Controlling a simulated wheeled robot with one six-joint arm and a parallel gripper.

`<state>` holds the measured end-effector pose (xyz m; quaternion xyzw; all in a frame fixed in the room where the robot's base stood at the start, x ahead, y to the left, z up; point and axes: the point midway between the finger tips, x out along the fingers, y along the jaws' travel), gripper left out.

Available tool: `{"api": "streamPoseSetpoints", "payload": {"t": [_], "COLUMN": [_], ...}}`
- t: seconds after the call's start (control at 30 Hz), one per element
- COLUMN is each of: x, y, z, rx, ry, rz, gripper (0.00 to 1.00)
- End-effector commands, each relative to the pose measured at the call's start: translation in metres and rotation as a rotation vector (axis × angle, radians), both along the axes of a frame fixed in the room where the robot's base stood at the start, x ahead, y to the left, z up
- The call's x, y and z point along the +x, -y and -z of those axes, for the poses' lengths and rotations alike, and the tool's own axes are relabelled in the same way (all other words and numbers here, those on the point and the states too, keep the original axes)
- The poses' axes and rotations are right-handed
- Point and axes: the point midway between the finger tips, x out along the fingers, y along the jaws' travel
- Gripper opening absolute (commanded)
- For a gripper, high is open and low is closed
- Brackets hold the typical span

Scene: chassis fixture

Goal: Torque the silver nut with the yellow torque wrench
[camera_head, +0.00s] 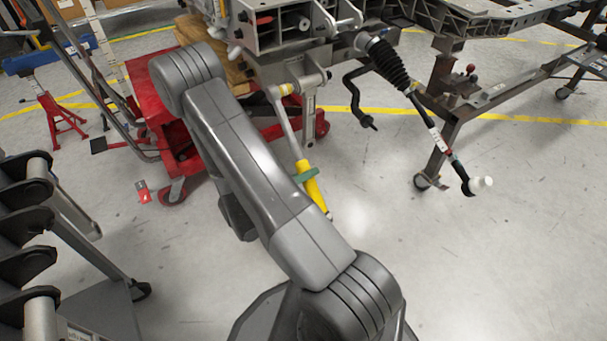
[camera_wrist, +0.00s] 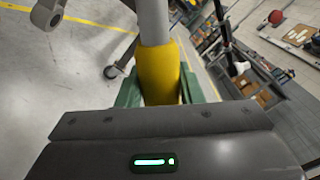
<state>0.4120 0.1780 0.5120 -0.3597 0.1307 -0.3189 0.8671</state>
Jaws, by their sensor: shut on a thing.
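The yellow torque wrench (camera_head: 311,186) stands tilted in the head view, its yellow handle low and its grey shaft running up to the chassis fixture. A small yellow band shows near its upper end, beside a silver link. My gripper (camera_head: 305,175) has green fingers shut around the yellow handle. In the wrist view the yellow handle (camera_wrist: 160,70) sits between the green fingers of my gripper (camera_wrist: 160,92), with the grey shaft rising out of the top. The wrench head is out of the wrist view. I cannot make out the silver nut in either view.
The chassis fixture (camera_head: 290,40) is at the top middle. A black steering boot and rod (camera_head: 390,65) hang to the right of the wrench. A red cart (camera_head: 165,110) stands behind my arm. A dark metal frame stands at right. The floor at lower right is clear.

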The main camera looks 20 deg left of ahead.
Motion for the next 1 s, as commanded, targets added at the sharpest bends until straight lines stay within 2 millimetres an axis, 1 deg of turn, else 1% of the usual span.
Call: {"api": "streamPoseSetpoints", "payload": {"t": [0.47,1.0], "x": [0.005,0.011], "y": [0.004,-0.003], "z": [-0.002,0.008], "rx": [-0.001,0.04], "ry": [0.003,0.037], "rz": [0.0,0.001], "gripper": [0.0,0.0]}}
